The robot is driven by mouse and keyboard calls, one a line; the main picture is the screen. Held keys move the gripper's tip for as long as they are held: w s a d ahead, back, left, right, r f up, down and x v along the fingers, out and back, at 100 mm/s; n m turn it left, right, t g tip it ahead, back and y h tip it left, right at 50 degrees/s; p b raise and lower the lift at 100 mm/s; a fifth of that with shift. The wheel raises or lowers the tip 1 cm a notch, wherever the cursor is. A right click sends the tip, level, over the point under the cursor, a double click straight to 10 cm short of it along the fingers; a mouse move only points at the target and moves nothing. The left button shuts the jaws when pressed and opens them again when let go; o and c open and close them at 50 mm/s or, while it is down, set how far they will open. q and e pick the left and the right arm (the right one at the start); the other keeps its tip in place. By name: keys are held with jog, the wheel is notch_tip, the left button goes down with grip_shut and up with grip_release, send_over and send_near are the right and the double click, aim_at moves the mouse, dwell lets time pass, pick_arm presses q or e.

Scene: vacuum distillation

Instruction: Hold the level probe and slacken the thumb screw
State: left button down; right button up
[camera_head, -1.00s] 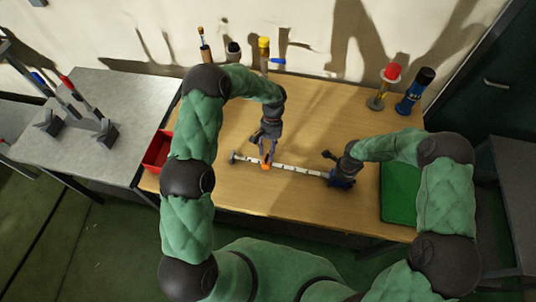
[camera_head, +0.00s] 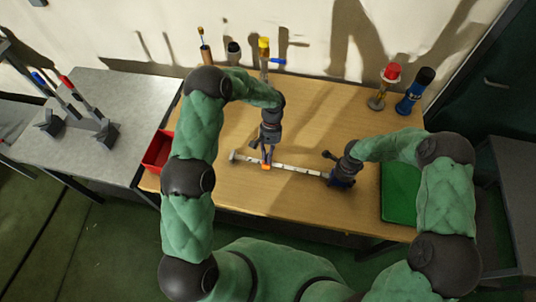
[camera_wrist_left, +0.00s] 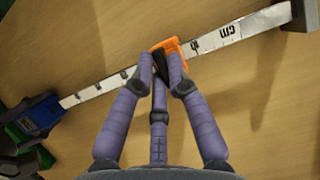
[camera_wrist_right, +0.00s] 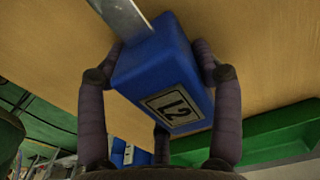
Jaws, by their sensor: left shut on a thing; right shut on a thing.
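The level probe is a blue head with a printed label (camera_wrist_right: 165,75) and a long white rod with black markings (camera_head: 300,170). My right gripper (camera_head: 341,178) is shut on the blue head, one finger on each side. An orange slider (camera_wrist_left: 174,47) sits around the rod; it also shows in the head view (camera_head: 266,167). The dark thumb screw (camera_wrist_left: 160,62) stands out from the slider. My left gripper (camera_wrist_left: 160,70) is shut on the thumb screw, its fingertips hiding part of it. The rod lies roughly level across the table's middle, with a grey foot (camera_wrist_left: 300,12) at its far end.
Several tools stand along the back. A red-topped stand (camera_head: 384,86) and a blue bottle (camera_head: 415,92) stand back right. The table behind the rod is clear.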

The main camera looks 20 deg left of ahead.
pick_arm(q)
jog(key=shift+n, duration=0.3)
pick_arm(e)
jog(key=shift+s+f, duration=0.1)
pick_arm(q)
jog(key=n+h, duration=0.1)
jog(key=n, duration=0.1)
jog(key=n+h, duration=0.1)
jog(key=n, duration=0.1)
jog(key=shift+w+a+n+t, duration=0.1)
jog(key=shift+a+n+t, duration=0.1)
jog(key=shift+n+t, duration=0.15)
jog(key=n+t+h, duration=0.1)
jog(key=n, duration=0.2)
jog(key=shift+a+n, duration=0.1)
jog(key=shift+n, duration=0.25)
jog(key=n+t+h, duration=0.1)
jog(key=n, duration=0.3)
jog(key=shift+a, duration=0.1)
jog(key=n+t, duration=0.2)
jog(key=n, duration=0.2)
jog(key=shift+a+n, duration=0.1)
jog(key=shift+n, duration=0.2)
jog(key=c, duration=1.2)
grip_release()
